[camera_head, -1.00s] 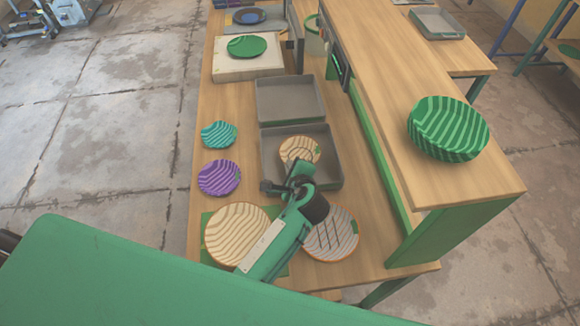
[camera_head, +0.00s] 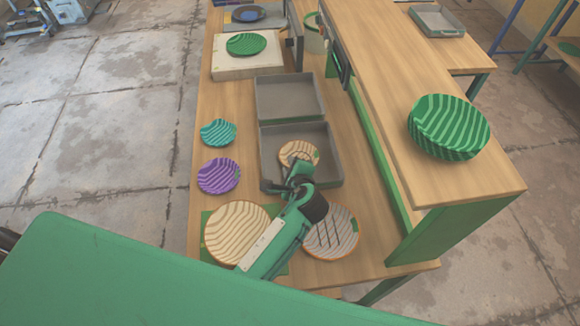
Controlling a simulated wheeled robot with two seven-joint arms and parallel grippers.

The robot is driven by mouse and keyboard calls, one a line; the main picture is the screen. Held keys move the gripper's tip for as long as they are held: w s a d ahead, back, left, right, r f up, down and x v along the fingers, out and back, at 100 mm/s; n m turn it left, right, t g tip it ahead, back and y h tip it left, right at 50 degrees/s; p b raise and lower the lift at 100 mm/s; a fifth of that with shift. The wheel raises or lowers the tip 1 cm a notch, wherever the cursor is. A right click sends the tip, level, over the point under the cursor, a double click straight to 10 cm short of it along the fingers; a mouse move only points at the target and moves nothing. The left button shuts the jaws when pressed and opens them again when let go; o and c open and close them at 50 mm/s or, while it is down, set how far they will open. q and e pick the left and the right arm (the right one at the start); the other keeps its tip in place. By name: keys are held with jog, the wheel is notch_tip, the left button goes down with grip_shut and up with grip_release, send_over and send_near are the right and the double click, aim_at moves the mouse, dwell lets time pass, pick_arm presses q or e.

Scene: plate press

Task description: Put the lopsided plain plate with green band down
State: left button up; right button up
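The small tan plate (camera_head: 291,151) has wavy stripes and a green patch on its right side. It is in the nearer grey tray (camera_head: 330,173), appearing nearly level. My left gripper (camera_head: 297,168) reaches in from below at the plate's near rim, and its fingers appear closed on that rim. The fingers hide part of the near edge, and I cannot tell whether the plate's underside touches the tray floor. My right gripper is not in view.
A second grey tray (camera_head: 288,97) behind is empty. Teal (camera_head: 218,132) and purple (camera_head: 218,176) plates lie left. A large tan plate (camera_head: 232,232) and a grey striped plate (camera_head: 338,232) flank my arm. A green bowl (camera_head: 449,128) stands on the raised shelf.

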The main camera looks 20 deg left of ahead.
pick_arm(q)
jog(key=p+v, duration=0.7)
jog(key=v, duration=0.5)
jog(key=shift+r+p, duration=0.4)
dwell(0.4)
